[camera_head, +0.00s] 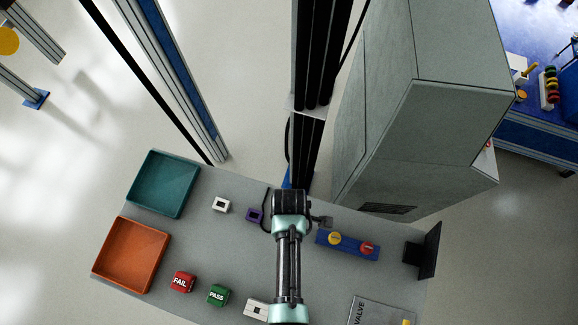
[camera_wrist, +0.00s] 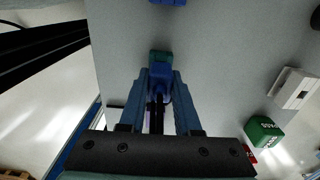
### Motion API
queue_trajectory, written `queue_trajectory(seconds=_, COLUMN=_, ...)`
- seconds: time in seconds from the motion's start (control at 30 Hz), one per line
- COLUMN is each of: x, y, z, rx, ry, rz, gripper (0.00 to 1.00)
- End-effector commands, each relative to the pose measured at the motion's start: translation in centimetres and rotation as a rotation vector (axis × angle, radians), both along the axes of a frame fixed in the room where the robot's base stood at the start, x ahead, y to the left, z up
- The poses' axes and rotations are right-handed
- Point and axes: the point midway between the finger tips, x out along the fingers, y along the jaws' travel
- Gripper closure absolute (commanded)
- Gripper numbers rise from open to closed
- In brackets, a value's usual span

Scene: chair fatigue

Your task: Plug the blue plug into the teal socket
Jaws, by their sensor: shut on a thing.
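My gripper (camera_wrist: 161,78) shows in the wrist view with its two blue fingers closed on the blue plug (camera_wrist: 160,84). A dark cable trails back from the plug between the fingers. The teal socket (camera_wrist: 161,57) lies directly ahead of the fingertips, in line with the plug. The plug's front meets or nearly meets the socket; I cannot tell how far in it is. In the head view my arm hides the plug, the teal socket and the fingers.
A white socket (camera_head: 221,204) and a purple socket (camera_head: 254,215) sit left of my arm. A blue button box (camera_head: 347,244) is at the right. Teal (camera_head: 187,156) and orange (camera_head: 160,238) trays, a red FAIL block (camera_head: 182,282) and a green PASS block (camera_head: 218,295) stand left.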

Motion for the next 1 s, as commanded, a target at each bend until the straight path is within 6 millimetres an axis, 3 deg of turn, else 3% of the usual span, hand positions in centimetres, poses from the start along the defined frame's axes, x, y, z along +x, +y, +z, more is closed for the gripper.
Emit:
queue_trajectory(seconds=0.37, x=0.03, y=0.0, z=-1.04, rx=0.0, ry=0.0, rz=0.0, gripper=1.0)
queue_trajectory(seconds=0.4, x=0.03, y=0.0, z=-1.05, rx=0.0, ry=0.0, rz=0.0, gripper=0.67)
queue_trajectory(seconds=0.6, x=0.01, y=0.0, z=-0.96, rx=0.0, ry=0.0, rz=0.0, gripper=0.33)
queue_trajectory(seconds=1.0, x=0.0, y=0.01, z=-0.38, rx=0.0, ry=0.0, rz=0.0, gripper=0.33)
